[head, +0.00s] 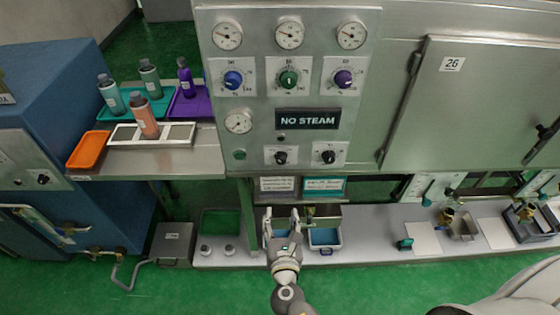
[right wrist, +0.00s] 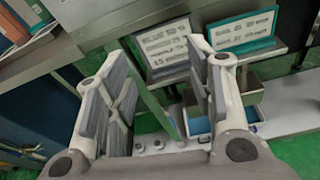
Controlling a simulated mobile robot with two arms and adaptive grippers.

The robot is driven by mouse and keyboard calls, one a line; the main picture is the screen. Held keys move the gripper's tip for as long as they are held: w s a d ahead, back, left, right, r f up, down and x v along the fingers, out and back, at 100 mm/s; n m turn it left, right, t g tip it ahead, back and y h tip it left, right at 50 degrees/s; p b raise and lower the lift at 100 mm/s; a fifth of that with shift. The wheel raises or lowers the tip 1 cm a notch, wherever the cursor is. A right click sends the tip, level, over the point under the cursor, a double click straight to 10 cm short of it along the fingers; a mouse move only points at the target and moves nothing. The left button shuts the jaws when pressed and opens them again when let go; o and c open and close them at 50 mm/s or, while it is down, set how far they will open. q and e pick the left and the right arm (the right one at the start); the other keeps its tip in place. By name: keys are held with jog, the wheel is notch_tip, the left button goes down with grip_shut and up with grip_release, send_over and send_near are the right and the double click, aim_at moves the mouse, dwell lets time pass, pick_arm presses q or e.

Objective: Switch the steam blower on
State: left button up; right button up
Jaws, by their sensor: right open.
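A steel control panel (head: 260,110) in the head view carries gauges, coloured knobs and a dark "NO STEAM" display (head: 308,119). Below the display are two black rotary switches, one at left (head: 280,157) and one at right (head: 328,156). Their labels are too small to read, so I cannot tell which is for the steam blower. My right gripper (head: 282,214) is open and empty, below the panel and apart from both switches. Its two fingers also show spread in the right wrist view (right wrist: 168,50). My left gripper is not in view.
A steel side table (head: 190,165) holds bottles and trays at left. A closed cabinet door (head: 470,110) is at right.

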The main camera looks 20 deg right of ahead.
aim_at(281, 162)
notch_tip(281, 162, up, 9)
jog(key=w+n+t+h, duration=0.1)
jog(key=n+t, duration=0.1)
jog(key=n, duration=0.1)
jog(key=p+x, duration=0.1)
jog(key=x, duration=0.4)
jog(key=p+x, duration=0.1)
jog(key=x, duration=0.4)
jog(key=shift+d+p, duration=0.25)
jog(key=shift+p, duration=0.1)
jog(key=shift+w+d, duration=0.1)
jog(key=shift+w, duration=0.35)
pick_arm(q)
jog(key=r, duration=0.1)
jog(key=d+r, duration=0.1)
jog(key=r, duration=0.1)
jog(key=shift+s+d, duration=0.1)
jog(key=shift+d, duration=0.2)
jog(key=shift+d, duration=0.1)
pick_arm(e)
jog(key=shift+c, duration=0.5)
jog(key=c, duration=0.9)
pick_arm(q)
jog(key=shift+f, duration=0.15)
pick_arm(e)
jog(key=shift+f+m, duration=0.1)
jog(key=shift+m, duration=0.2)
